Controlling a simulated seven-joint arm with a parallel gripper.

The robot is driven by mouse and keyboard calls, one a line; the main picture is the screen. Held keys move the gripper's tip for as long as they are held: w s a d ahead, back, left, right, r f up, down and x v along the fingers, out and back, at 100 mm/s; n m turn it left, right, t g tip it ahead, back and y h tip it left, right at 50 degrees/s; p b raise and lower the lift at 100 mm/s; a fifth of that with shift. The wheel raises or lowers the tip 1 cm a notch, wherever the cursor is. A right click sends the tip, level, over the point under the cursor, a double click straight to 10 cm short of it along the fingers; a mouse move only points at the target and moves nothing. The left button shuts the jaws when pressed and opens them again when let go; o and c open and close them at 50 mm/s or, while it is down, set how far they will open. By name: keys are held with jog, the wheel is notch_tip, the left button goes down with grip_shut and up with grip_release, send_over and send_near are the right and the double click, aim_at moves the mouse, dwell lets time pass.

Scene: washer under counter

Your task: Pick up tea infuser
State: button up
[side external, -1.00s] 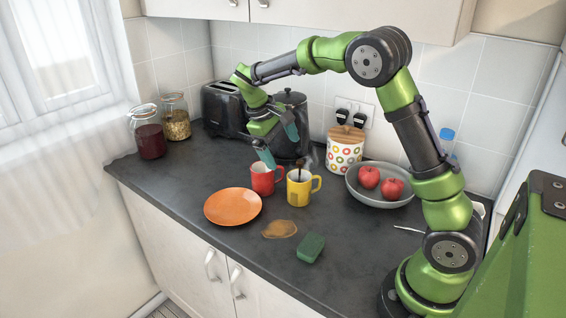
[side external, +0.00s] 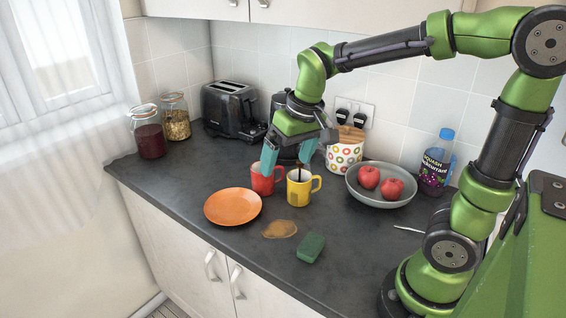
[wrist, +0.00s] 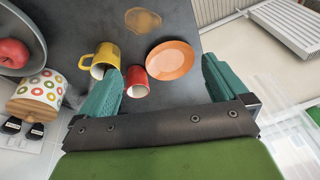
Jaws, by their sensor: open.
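My gripper (side external: 288,161) is open, fingers pointing down, above and just behind the red mug (side external: 264,181) and yellow mug (side external: 299,192). A thin dark piece (side external: 299,172) rises from the yellow mug's mouth; it may be the tea infuser's handle, but its shape is too small to tell. In the wrist view my gripper (wrist: 160,82) has nothing between its fingers. The yellow mug (wrist: 103,57) shows beside the left finger, and the red mug (wrist: 133,80) shows between the fingers, partly covered by the left one. No infuser is clear there.
An orange plate (side external: 232,206), a brown spill (side external: 279,229) and a green sponge (side external: 311,247) lie in front. A bowl (side external: 382,197) with apples and a squash bottle (side external: 436,165) are right. A patterned canister (side external: 344,154), a black kettle (side external: 283,103) and a toaster (side external: 232,108) stand behind.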

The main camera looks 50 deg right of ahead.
jog(key=s+a+r+m+t+y, duration=0.1)
jog(key=s+a+t, duration=0.2)
jog(key=s, duration=0.6)
jog(key=shift+s+a+r+t, duration=0.15)
jog(key=shift+a+r+t, duration=0.15)
jog(key=shift+a, duration=0.05)
jog(key=shift+s+r+t, duration=0.1)
jog(key=shift+r+t, duration=0.2)
jog(key=shift+r, duration=0.05)
jog(key=shift+c, duration=1)
jog(key=shift+r, duration=0.15)
jog(key=shift+c, duration=1.2)
jog(key=c, duration=0.5)
jog(key=shift+o, duration=0.2)
jog(key=shift+d, duration=0.1)
